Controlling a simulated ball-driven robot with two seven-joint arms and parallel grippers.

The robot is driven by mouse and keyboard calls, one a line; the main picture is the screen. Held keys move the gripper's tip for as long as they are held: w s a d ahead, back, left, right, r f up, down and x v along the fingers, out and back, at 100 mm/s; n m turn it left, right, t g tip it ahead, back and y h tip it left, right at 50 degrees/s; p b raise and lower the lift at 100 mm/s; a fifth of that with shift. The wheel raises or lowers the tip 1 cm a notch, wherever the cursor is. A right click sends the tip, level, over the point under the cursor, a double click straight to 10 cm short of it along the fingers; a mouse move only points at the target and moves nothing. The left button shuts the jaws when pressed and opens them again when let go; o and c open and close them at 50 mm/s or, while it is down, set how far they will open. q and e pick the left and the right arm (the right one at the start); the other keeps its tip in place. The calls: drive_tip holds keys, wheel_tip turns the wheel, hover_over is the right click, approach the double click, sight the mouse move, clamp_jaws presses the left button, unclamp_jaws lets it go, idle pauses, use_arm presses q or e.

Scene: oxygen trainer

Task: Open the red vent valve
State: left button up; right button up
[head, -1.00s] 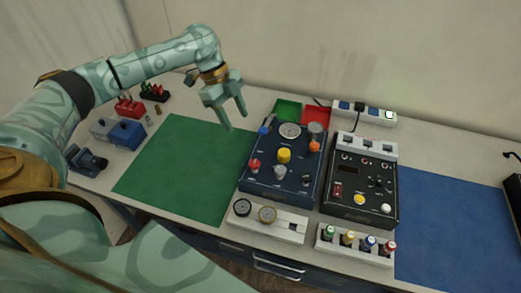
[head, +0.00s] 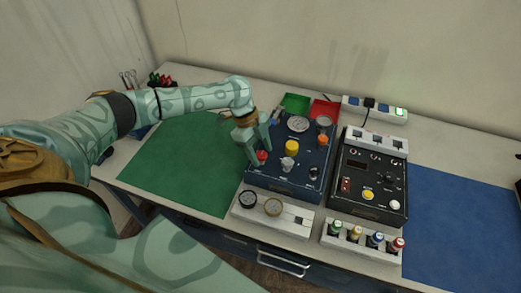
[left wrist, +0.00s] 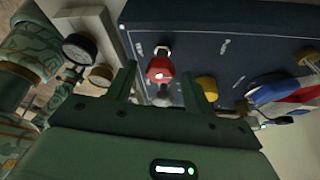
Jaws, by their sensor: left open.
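The red vent valve (head: 262,156) is a small red knob at the left side of the dark blue trainer panel (head: 262,181). In the left wrist view the red knob (left wrist: 160,70) sits on a metal stem, just beyond and between the fingertips. My left gripper (head: 259,156) is open, with its fingers pointing down around the knob; I cannot tell whether they touch it. In the left wrist view the fingers of the left gripper (left wrist: 158,80) stand apart on either side of it. My right gripper is not in view.
Close by on the panel are a yellow knob (head: 292,147), a grey knob (head: 288,163) and a gauge (head: 298,124). A black control box (head: 365,207) stands to the right. A gauge tray (head: 290,225) lies in front. The green mat (head: 185,160) is clear.

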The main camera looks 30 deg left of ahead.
use_arm(q)
drive_tip(key=c, duration=1)
